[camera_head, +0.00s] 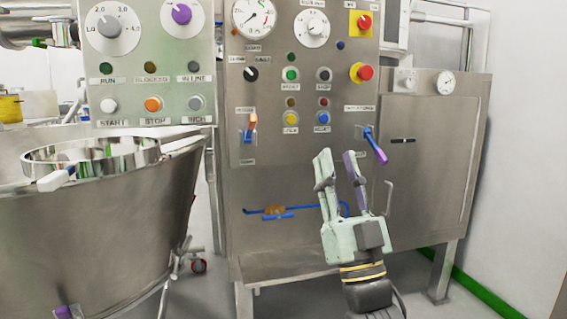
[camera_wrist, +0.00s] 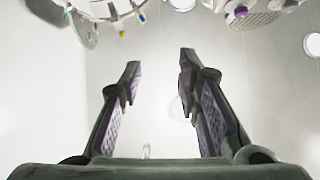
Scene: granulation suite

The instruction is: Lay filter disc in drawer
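My gripper (camera_head: 340,172) is open and empty, raised with its fingers pointing up in front of the steel control cabinet. In the wrist view the two fingers of my gripper (camera_wrist: 158,85) stand apart with nothing between them. I cannot make out a filter disc or a drawer for certain in either view.
A control panel (camera_head: 150,88) with dials and buttons hangs at upper left. A large steel bowl (camera_head: 100,235) fills the left. Green edging (camera_head: 485,296) runs along the right wall.

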